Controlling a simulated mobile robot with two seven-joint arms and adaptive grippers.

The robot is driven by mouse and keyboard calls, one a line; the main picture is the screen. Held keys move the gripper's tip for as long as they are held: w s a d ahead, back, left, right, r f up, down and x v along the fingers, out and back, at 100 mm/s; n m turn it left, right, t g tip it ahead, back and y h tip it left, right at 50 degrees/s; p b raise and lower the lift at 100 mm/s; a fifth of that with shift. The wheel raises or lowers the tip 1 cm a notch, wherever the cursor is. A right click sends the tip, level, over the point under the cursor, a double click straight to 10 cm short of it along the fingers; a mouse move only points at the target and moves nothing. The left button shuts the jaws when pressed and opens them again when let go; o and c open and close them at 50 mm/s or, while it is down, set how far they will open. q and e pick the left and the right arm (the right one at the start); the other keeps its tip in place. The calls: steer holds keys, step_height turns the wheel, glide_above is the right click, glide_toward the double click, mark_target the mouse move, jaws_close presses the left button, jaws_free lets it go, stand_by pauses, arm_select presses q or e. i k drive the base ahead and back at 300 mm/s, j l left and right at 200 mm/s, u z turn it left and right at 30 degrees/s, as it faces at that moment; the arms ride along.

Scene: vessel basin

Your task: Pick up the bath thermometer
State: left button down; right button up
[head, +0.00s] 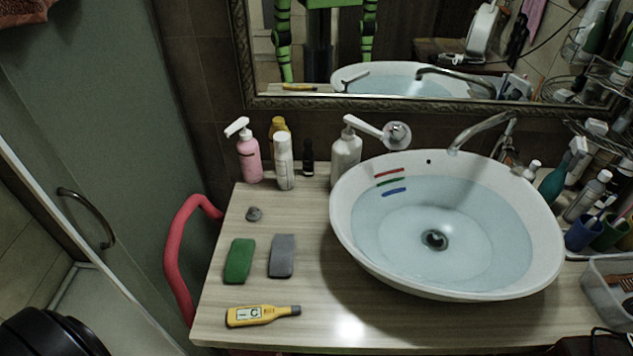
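The bath thermometer (262,315) is yellow with a pale display panel and a dark grey tip. It lies flat near the front left of the wooden counter (310,318), with its tip pointing right. Nothing covers it and nothing touches it. Neither my left nor my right gripper can be made out in the head view.
A green block (239,261), a grey block (282,256) and a small grey stone (254,214) lie behind the thermometer. A water-filled basin (545,262) stands to the right. Bottles line the back, including a pink pump bottle (249,160). A red rail (172,250) borders the left edge.

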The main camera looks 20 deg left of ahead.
mark_target(248, 315)
steer(key=u, duration=1.25)
